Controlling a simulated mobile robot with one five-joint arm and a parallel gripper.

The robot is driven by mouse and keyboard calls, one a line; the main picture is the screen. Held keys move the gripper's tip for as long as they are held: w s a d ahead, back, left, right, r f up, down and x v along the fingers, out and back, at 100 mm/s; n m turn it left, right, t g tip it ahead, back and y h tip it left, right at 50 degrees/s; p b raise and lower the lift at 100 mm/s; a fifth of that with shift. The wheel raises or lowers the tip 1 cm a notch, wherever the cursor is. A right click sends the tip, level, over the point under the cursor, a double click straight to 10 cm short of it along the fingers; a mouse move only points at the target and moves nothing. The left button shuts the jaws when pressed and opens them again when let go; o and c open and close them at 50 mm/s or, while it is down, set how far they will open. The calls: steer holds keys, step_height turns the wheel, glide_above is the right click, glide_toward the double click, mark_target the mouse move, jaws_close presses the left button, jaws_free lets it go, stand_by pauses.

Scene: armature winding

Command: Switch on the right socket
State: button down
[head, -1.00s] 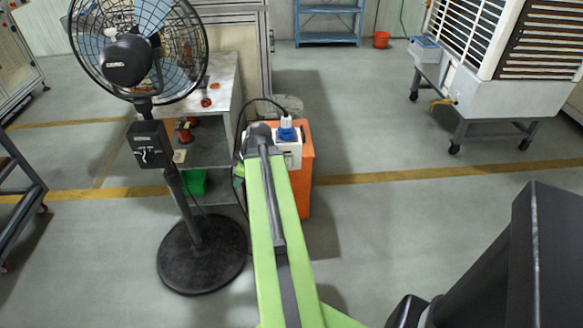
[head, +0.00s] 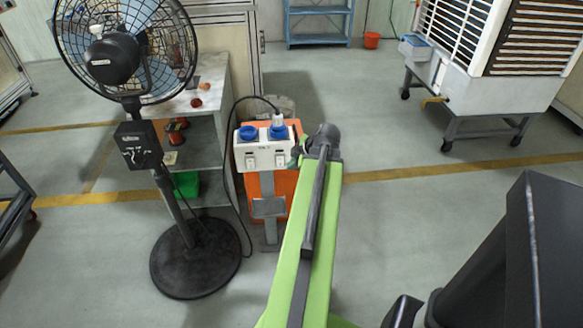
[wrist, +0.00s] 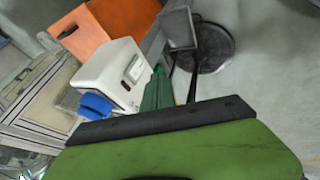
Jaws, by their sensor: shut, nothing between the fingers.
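The white socket box (head: 264,154) is on an orange cabinet, with a left blue socket (head: 248,133) and a right blue socket (head: 278,132) on top. A white plug (head: 278,119) on a black cable is in the right socket. Its front has a left switch (head: 250,163) and a right switch (head: 281,159); their on or off state is too small to tell. My gripper (head: 297,151) is shut and empty, close to the box's right end. In the wrist view my dark green fingers (wrist: 158,88) point beside the box (wrist: 112,72); contact is unclear. One switch (wrist: 134,69) shows there.
A black pedestal fan (head: 196,255) stands left of the box, beside a grey shelf table (head: 212,100). The orange cabinet (head: 283,186) is below the box. A white air cooler (head: 470,85) on a wheeled stand is at the far right. Floor between is clear.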

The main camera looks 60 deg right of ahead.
mark_target(280, 161)
steer(key=w+d+f+b, duration=0.4)
steer(key=w+f+b, duration=0.1)
steer(key=w+f, duration=0.1)
steer(key=shift+w+d+f, duration=0.15)
steer(key=shift+f, duration=0.05)
